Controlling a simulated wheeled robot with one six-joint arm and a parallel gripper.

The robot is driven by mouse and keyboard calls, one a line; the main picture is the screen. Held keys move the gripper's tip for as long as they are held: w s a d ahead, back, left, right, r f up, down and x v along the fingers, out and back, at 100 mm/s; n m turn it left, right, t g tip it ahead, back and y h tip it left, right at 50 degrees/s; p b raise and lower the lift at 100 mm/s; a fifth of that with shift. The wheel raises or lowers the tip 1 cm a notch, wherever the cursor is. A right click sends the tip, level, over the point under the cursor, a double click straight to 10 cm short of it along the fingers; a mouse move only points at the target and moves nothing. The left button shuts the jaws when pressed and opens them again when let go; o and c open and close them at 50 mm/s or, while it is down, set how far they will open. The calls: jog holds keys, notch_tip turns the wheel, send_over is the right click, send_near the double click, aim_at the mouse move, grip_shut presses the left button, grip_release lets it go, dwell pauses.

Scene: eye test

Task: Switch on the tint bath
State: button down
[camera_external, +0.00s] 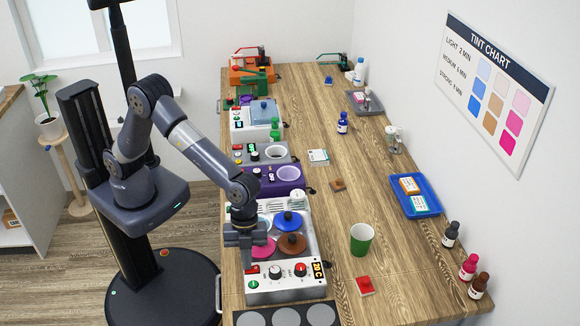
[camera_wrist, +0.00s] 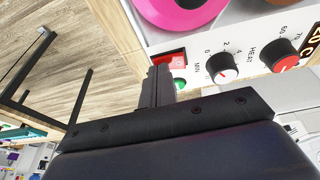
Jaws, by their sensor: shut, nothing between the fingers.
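The tint bath (camera_external: 285,288) is a pale metal box near the front of the bench. It has round blue (camera_external: 288,221), brown (camera_external: 292,244) and pink (camera_external: 263,250) lids. Its front panel carries a red rocker switch (camera_wrist: 171,56), a round green button or lamp (camera_wrist: 180,86), a minutes knob (camera_wrist: 222,67), a red-faced heat knob (camera_wrist: 283,55) and a display reading 20 C (camera_external: 318,270). My gripper (camera_external: 246,264) is shut and empty, pointing down at the panel's left end. In the wrist view, its fingertips (camera_wrist: 161,68) partly cover the switch; I cannot tell whether they touch it.
A green cup (camera_external: 361,239) and a red block (camera_external: 365,286) stand right of the bath. A purple unit (camera_external: 290,183) sits behind it. A tray with round grey discs (camera_external: 287,317) lies in front. A blue tray (camera_external: 424,182) and several bottles line the right side.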

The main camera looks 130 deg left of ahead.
jog(key=shift+a, duration=0.1)
jog(key=shift+w+a+r, duration=0.1)
jog(key=shift+w+a, duration=0.35)
jog(key=shift+w, duration=0.05)
jog(key=shift+r+p, duration=0.25)
jog(key=shift+p, duration=0.05)
notch_tip(320, 180, up, 4)
jog(key=shift+s+d+r+p, duration=0.15)
jog(key=shift+r+p, duration=0.1)
jog(key=shift+p, duration=1)
jog(key=s+r+b, duration=0.2)
jog(key=s+r, duration=0.1)
jog(key=r, duration=0.5)
jog(key=shift+s+a+r+b, duration=0.15)
jog(key=shift+a+r+b, duration=0.1)
jog(key=shift+a+b, duration=0.15)
jog(key=shift+f, duration=0.15)
